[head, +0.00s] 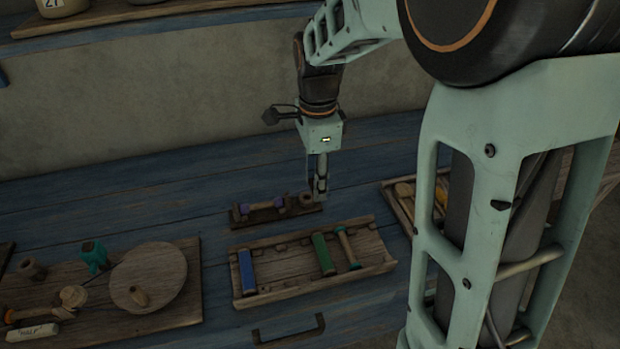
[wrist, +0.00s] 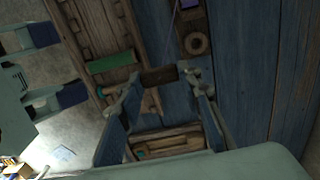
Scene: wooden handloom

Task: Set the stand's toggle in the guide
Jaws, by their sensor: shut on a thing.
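My gripper (head: 320,193) is low over the blue table, at the right end of a small dark wooden stand (head: 243,221). In the wrist view my gripper (wrist: 160,78) is shut on a short dark brown wooden bar (wrist: 158,76), which looks like the toggle. The bar lies crosswise between the fingertips. The stand carries a purple-wound bobbin (head: 263,206) and a round wooden piece with a hole (head: 307,200); this round piece also shows in the wrist view (wrist: 197,43), apart from the bar. I cannot tell for sure which part is the guide.
A wooden tray (head: 285,267) in front holds a blue spool (head: 247,272), a green spool (head: 323,254) and a bobbin. A board with a round disc (head: 148,277) is at left. Another tray (head: 398,205) is at right. The blue table behind the stand is clear.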

